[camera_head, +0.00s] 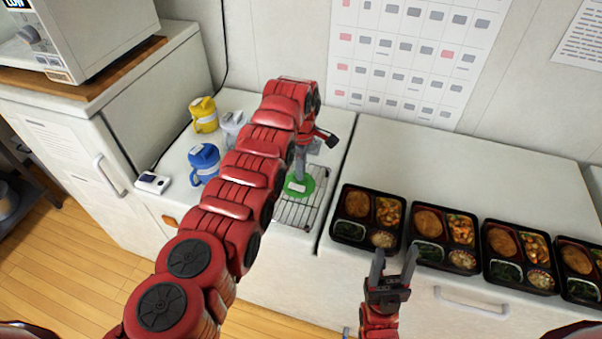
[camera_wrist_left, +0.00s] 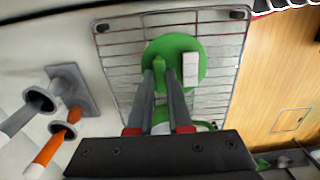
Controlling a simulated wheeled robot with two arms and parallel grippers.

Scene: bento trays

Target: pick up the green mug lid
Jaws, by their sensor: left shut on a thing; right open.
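The green mug lid (camera_head: 308,188) is a round green disc with a white tab, at the wire rack (camera_head: 318,212) in the head view. It also shows over the rack in the left wrist view (camera_wrist_left: 176,46). My left gripper (camera_head: 300,176) reaches down to it, its fingers (camera_wrist_left: 163,74) close together and shut on the lid, beside the white tab. The arm hides part of the rack in the head view. My right gripper (camera_head: 393,262) is open and empty in front of the counter.
A blue mug (camera_head: 204,160), a yellow mug (camera_head: 203,113) and a clear cup (camera_head: 232,124) stand left of my arm. Several filled bento trays (camera_head: 345,232) line the right counter. A grey holder (camera_wrist_left: 75,90) is left of the rack.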

